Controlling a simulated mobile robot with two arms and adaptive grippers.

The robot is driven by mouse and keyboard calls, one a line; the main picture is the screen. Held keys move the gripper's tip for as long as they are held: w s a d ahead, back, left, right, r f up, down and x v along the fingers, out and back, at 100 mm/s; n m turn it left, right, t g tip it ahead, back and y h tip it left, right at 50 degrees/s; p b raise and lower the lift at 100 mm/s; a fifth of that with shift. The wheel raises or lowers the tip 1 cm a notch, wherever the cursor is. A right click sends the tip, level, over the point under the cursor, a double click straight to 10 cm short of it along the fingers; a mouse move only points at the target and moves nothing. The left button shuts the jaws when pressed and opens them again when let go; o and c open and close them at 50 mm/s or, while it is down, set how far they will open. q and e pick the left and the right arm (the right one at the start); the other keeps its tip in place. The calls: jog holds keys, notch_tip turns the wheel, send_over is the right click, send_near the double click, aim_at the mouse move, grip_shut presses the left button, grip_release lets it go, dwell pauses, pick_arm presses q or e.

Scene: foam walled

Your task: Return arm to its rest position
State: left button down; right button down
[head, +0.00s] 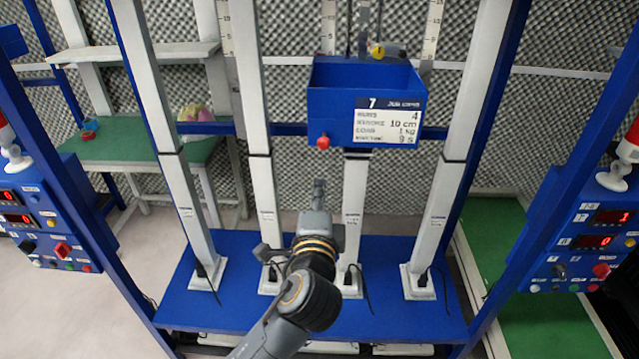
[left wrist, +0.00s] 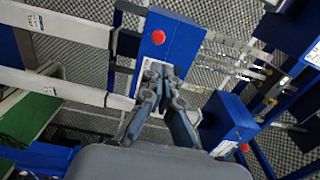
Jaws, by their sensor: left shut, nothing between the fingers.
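My left arm comes up from the bottom of the head view. Its gripper (head: 319,186) points away from me over the blue base plate, in front of the middle grey posts. In the left wrist view the gripper (left wrist: 158,72) has its fingers together with nothing between them. It is below the blue box in the head picture and appears apart from it. My right arm and gripper are not in view.
A blue box (head: 335,105) with a red button (head: 323,142) and a white label hangs between grey posts. Blue control panels (head: 590,225) with red displays stand at both sides. The blue base plate (head: 235,250) holds several posts. A green-topped table (head: 150,150) stands at the left.

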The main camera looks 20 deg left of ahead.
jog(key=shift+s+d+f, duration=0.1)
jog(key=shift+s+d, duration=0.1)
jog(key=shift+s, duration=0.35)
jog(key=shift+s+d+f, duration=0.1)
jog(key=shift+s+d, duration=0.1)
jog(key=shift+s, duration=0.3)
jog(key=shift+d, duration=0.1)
